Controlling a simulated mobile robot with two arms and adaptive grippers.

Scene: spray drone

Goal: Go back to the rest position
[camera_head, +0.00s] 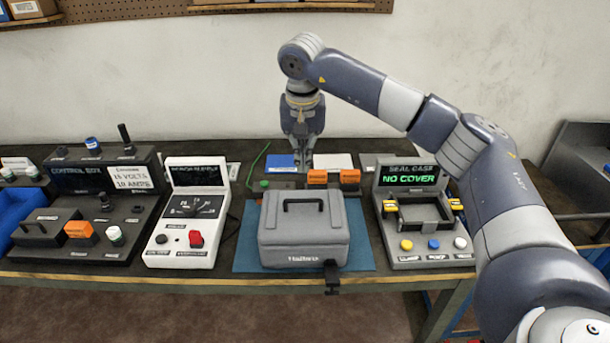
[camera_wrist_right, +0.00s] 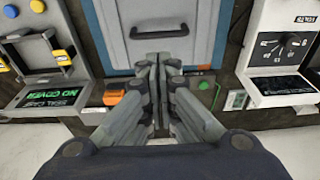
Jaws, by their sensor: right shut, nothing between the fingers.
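My right gripper (camera_head: 302,158) points down above the back part of the workbench, behind a grey lidded case (camera_head: 303,240) with a black handle. Its fingers are together and hold nothing. In the right wrist view the closed fingertips (camera_wrist_right: 158,62) show in front of the case (camera_wrist_right: 180,40). My right arm reaches in from the right, bent over the bench. My left gripper is not in view.
The workbench edge (camera_head: 120,279) runs along the front. On it stand a control box (camera_head: 90,255), a white dial unit (camera_head: 178,255) and a seal case station (camera_head: 428,257) reading "NO COVER". Orange blocks (camera_head: 350,177) lie behind the case. A blue bin (camera_head: 14,210) is at far left.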

